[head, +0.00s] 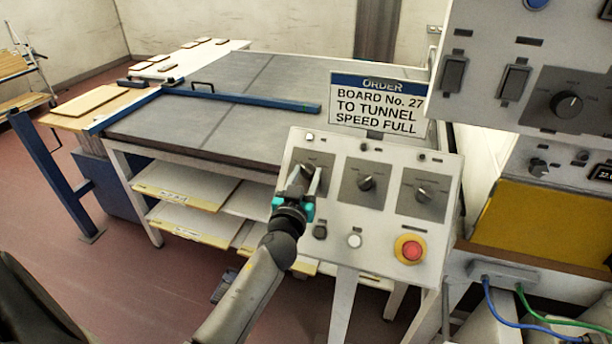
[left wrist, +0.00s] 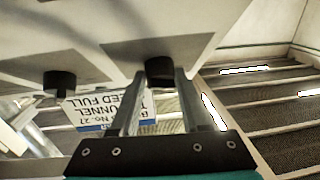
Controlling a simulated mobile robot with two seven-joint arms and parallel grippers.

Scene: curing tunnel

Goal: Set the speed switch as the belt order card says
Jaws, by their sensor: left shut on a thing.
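The order card (head: 376,103) stands above the control panel (head: 337,222) and reads "ORDER, BOARD No. 27 TO TUNNEL SPEED FULL". The panel has three rotary switches in a row: a left one (head: 306,170), a middle one (head: 366,183) and a right one (head: 421,194). Their labels are too small to read, so I cannot tell which is the speed switch. My left gripper (head: 312,181) is shut on the left switch's knob, which also shows between the fingers in the left wrist view (left wrist: 160,71). The fingers partly hide its pointer. My right gripper is out of view.
Below the switches are a black button (head: 320,231), a white button (head: 354,241) and a red stop button (head: 411,249) on a yellow ring. A grey-topped table (head: 250,90) stands behind. A larger control box (head: 480,35) overhangs at the upper right.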

